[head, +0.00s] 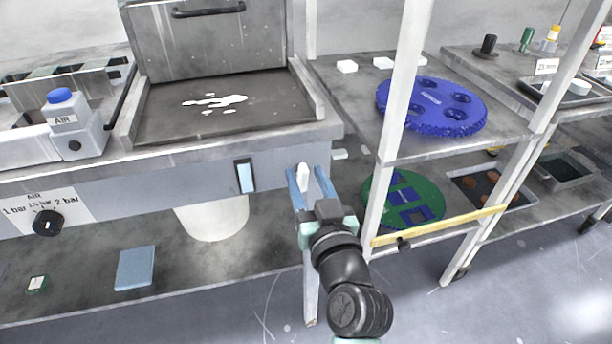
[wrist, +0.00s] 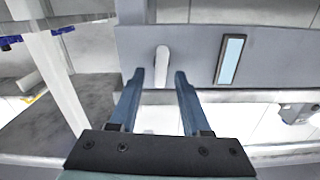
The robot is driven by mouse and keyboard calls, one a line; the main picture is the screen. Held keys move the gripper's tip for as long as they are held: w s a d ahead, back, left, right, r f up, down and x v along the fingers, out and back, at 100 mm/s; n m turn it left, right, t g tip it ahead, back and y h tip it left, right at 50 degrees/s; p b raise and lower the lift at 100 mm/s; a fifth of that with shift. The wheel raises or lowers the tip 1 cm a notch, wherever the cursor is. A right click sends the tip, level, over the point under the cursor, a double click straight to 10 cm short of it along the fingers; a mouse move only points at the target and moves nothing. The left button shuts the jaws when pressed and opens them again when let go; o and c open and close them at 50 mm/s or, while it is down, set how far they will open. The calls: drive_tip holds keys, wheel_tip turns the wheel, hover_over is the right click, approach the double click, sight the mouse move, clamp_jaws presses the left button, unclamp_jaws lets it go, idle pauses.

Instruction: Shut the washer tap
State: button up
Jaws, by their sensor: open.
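The tap is a white lever (head: 303,174) on the grey front panel of the washer (head: 200,163), near the panel's right end. Its lever stands about upright. It also shows in the wrist view as a white lever (wrist: 161,62). My gripper (head: 305,170) is at the tap with its blue fingers open. In the wrist view the gripper (wrist: 160,74) has one fingertip on each side of the lever, with a gap visible on both sides. How deep the lever sits between the fingers I cannot tell.
A light-blue sight window (head: 245,176) is beside the tap. The washer's lid (head: 205,45) is raised over a wet basin. A shelf post (head: 395,130) stands close to the right of my arm. A white bucket (head: 213,217) stands below. A pressure knob (head: 47,223) is far left.

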drive_tip(key=shift+w+a, duration=0.1)
drive_tip(key=shift+w, duration=0.2)
clamp_jaws()
